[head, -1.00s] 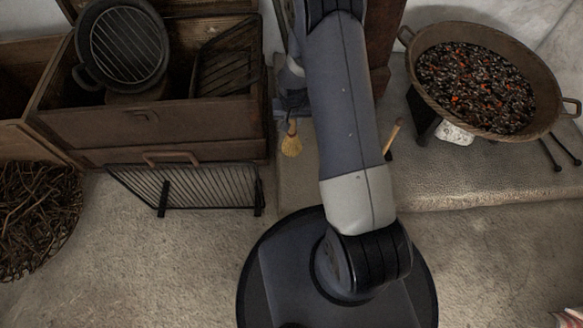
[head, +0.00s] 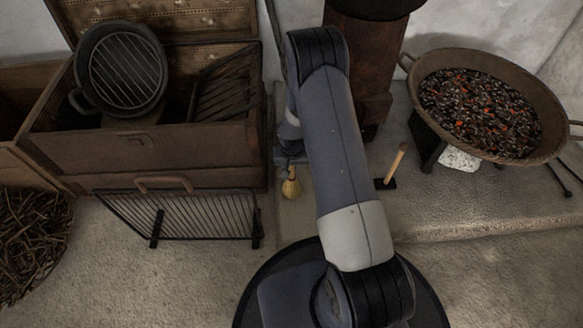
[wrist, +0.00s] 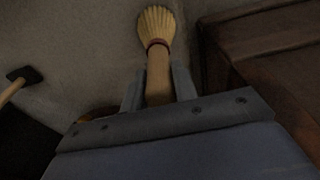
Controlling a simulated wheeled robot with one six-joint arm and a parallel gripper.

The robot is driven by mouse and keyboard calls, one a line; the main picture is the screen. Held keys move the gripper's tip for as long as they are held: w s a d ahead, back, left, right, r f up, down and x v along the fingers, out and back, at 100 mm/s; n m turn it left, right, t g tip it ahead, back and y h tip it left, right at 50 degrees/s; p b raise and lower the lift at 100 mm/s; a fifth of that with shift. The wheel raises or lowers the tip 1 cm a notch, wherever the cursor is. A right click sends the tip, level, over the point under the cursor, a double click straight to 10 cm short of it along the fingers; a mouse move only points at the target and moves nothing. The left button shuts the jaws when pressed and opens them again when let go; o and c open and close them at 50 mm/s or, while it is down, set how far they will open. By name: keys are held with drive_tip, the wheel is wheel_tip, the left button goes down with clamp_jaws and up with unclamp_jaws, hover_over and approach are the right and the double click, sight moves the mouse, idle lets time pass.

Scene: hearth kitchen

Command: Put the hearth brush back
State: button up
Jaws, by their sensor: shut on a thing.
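The hearth brush (head: 290,187) hangs in my gripper (head: 290,163), bristles down, just right of the wooden chest in the head view. In the wrist view its pale bristle head (wrist: 157,27) with a dark red band points away from me. My gripper (wrist: 158,88) is shut on its wooden handle. The upper handle is hidden by the jaws. No hook or stand for the brush can be made out clearly; my arm covers part of the area behind.
The open chest (head: 150,155) holds a round grill pan (head: 122,70). A black rack (head: 190,215) stands before it. A rusty stove column (head: 372,75) is behind my arm. A wooden-handled tool (head: 396,165) and an ember pan (head: 480,105) are at right. Twigs (head: 30,240) lie left.

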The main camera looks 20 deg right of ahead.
drive_tip(key=shift+r, duration=0.1)
drive_tip(key=o, duration=1)
drive_tip(key=shift+c, duration=0.2)
wheel_tip(320, 180, up, 12)
drive_tip(key=s+p, duration=0.1)
drive_tip(key=p, duration=0.4)
drive_tip(key=shift+s+a, duration=0.2)
drive_tip(key=shift+s, duration=0.15)
